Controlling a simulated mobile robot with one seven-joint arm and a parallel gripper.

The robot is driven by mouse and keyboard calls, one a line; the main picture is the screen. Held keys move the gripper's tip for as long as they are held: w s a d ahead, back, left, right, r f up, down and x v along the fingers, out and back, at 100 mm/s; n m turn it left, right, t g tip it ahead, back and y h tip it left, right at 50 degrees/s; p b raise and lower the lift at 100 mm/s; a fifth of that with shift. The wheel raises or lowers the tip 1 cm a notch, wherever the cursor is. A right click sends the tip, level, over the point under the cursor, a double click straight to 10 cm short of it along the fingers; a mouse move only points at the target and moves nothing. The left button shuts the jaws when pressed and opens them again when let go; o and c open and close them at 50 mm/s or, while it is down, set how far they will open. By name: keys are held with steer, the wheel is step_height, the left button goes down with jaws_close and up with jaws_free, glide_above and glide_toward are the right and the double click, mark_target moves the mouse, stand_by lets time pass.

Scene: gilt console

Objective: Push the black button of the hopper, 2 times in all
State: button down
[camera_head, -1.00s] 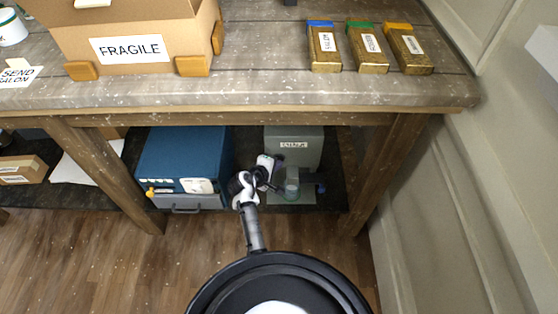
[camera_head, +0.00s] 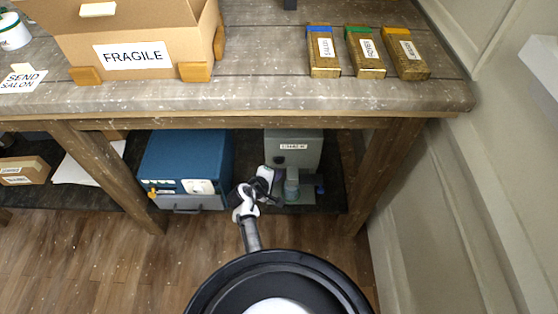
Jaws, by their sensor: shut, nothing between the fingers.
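The hopper (camera_head: 301,142) is a grey box with a white label, standing on the low shelf under the table. A small dark round spot (camera_head: 280,160), which looks like its black button, shows on its front below the label. A translucent cup (camera_head: 291,187) stands at the hopper's foot. My gripper (camera_head: 277,180) is shut and empty, in front of the hopper's lower left, below the dark spot. It looks apart from the spot, though depth is hard to judge. My own wrist hides part of the hopper's lower left side.
A blue machine (camera_head: 186,160) with a grey drawer handle stands left of the hopper. The table leg (camera_head: 378,175) is close on the right and the tabletop edge (camera_head: 250,105) hangs above. A FRAGILE carton (camera_head: 135,50) and three gold boxes (camera_head: 366,55) are on top.

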steer(key=s+p, duration=0.1)
steer(key=s, duration=0.2)
stand_by(2.6)
